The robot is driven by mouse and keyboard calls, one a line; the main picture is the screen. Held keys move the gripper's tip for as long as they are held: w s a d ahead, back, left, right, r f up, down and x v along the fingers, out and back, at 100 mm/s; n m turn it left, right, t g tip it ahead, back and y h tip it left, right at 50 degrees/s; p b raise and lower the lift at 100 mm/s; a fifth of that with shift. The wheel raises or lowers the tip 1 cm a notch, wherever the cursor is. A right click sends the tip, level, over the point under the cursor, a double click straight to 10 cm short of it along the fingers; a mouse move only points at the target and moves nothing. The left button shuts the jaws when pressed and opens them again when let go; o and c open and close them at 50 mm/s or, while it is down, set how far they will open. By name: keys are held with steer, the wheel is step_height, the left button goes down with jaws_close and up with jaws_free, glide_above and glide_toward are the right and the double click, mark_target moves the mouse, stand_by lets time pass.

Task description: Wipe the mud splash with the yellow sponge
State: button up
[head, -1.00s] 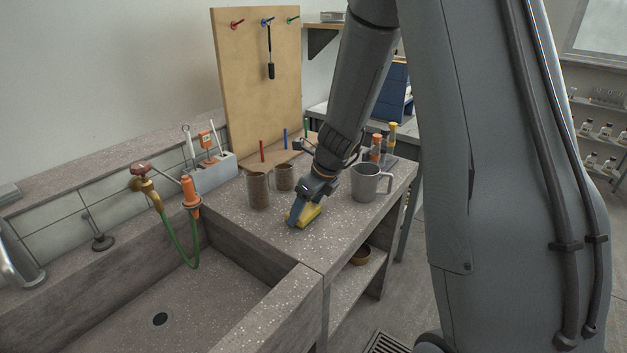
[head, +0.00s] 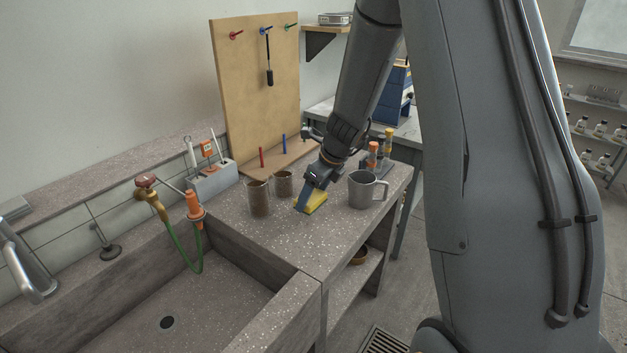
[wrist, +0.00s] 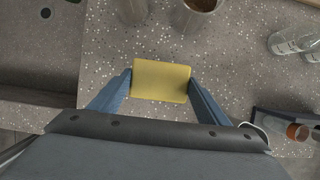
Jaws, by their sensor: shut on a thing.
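The yellow sponge (head: 317,201) is a small block at the bench top, between the brown-filled jars and the grey mug. My gripper (head: 304,206) is shut on it. In the wrist view the sponge (wrist: 160,80) sits between the two blue-grey fingers of my gripper (wrist: 161,77), gripped at its left and right sides. It is on or just above the speckled surface; I cannot tell whether it touches. I see no mud splash on the bare bench in either view; the area under the sponge and gripper is hidden.
Two brown-filled jars (head: 259,198) (head: 284,184) stand left of and behind the sponge. A grey mug (head: 362,190) stands close on the right. Orange-topped holders (head: 373,156) are behind it. The sink (head: 225,300) drops away at front left. The front bench top (head: 290,245) is clear.

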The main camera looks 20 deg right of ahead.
steer(key=shift+r+p, duration=1.45)
steer(key=shift+r+p, duration=0.1)
steer(key=shift+p, duration=2)
